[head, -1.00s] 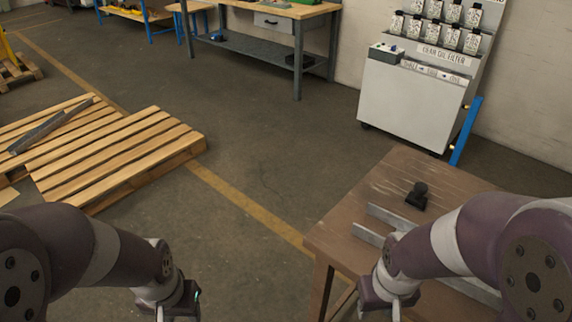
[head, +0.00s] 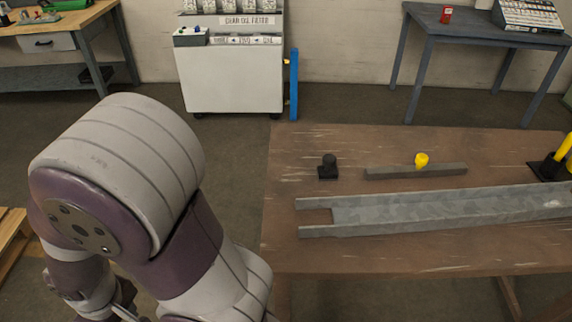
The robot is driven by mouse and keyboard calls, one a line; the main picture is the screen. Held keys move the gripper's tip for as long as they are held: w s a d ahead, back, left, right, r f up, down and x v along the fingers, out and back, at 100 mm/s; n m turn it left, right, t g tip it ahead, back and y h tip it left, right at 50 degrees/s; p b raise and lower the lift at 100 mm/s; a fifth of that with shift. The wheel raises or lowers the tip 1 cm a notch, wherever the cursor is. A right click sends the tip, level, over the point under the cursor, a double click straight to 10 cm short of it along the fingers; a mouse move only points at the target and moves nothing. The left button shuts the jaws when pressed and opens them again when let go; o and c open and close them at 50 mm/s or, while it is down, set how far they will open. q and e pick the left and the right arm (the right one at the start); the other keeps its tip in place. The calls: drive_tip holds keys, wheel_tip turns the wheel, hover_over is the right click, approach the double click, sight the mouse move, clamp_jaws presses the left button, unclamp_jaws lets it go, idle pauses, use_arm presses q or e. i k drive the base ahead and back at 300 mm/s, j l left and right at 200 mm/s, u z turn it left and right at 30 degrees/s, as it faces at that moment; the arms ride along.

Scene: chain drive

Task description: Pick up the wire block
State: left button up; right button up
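No object in the head view is plainly marked as the wire block. A small black block with a round knob (head: 328,167) stands upright at the left of the brown wooden table (head: 400,257). To its right lies a narrow grey bar (head: 400,172) with a yellow knob (head: 421,159) on top. I cannot tell which of these is the wire block. My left arm fills the left of the view, and its gripper (head: 124,312) is only partly visible at the bottom edge, well left of the table. Its fingers are too cut off to read. My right gripper is out of view.
A long grey metal channel (head: 440,213) lies across the table in front of the bar. A yellow-and-black fixture (head: 549,165) stands at the right edge. A white filter cabinet (head: 229,75) and a blue-grey table (head: 480,30) stand behind. The table's front strip is clear.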

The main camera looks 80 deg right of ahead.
sight(327, 172)
drive_tip(key=i+z, duration=0.2)
drive_tip(key=z, duration=0.25)
drive_tip(key=i+z, duration=0.15)
drive_tip(key=z, duration=0.3)
drive_tip(key=i+z, duration=0.2)
drive_tip(key=z, duration=0.2)
drive_tip(key=i+j+z, duration=0.15)
drive_tip(key=z, duration=0.3)
